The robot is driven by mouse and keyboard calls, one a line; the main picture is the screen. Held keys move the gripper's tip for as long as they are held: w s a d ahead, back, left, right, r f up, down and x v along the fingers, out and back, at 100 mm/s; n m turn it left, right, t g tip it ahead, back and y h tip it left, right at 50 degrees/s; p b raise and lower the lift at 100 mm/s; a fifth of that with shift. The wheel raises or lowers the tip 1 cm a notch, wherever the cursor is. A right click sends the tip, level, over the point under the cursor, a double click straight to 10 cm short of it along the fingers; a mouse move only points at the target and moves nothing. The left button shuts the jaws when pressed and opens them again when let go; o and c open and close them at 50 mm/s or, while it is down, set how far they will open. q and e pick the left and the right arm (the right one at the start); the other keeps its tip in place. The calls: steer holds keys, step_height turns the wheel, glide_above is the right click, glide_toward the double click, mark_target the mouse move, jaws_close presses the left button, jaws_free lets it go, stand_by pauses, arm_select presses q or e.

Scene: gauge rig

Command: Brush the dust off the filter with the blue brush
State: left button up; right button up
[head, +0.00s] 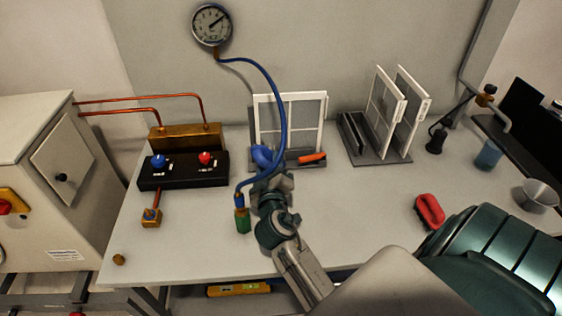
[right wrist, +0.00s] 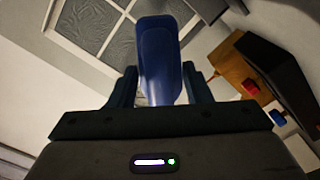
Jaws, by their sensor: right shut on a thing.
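A filter (head: 305,108) with a white frame and grey panes stands upright at the back middle of the table in the head view. It also shows at the upper left of the right wrist view (right wrist: 90,33). My right gripper (head: 267,172) is just in front of the filter's lower left and shut on the blue brush (head: 262,155). The brush's broad blue part (right wrist: 160,60) rises between the fingers in the right wrist view. Contact between brush and filter cannot be told. Dust is too small to make out. My left gripper is not in view.
A blue hose (head: 283,100) hangs from the gauge (head: 211,24) past the filter's front. An orange-handled tool (head: 312,158) lies at the filter's foot. A rack (head: 372,158) with white-framed panels stands right. A black valve box (head: 184,174) stands left. A red brush (head: 429,210) lies right.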

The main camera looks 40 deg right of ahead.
steer(key=shift+x, duration=2.8)
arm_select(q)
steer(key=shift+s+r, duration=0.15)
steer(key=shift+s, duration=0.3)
arm_select(e)
steer(key=shift+w, duration=0.15)
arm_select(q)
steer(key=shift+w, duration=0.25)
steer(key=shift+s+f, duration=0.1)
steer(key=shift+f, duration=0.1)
arm_select(e)
steer(key=shift+x, duration=1)
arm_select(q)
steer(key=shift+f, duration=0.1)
arm_select(e)
steer(key=s+d, duration=0.2)
steer(key=d, duration=0.1)
steer(key=shift+d, duration=0.2)
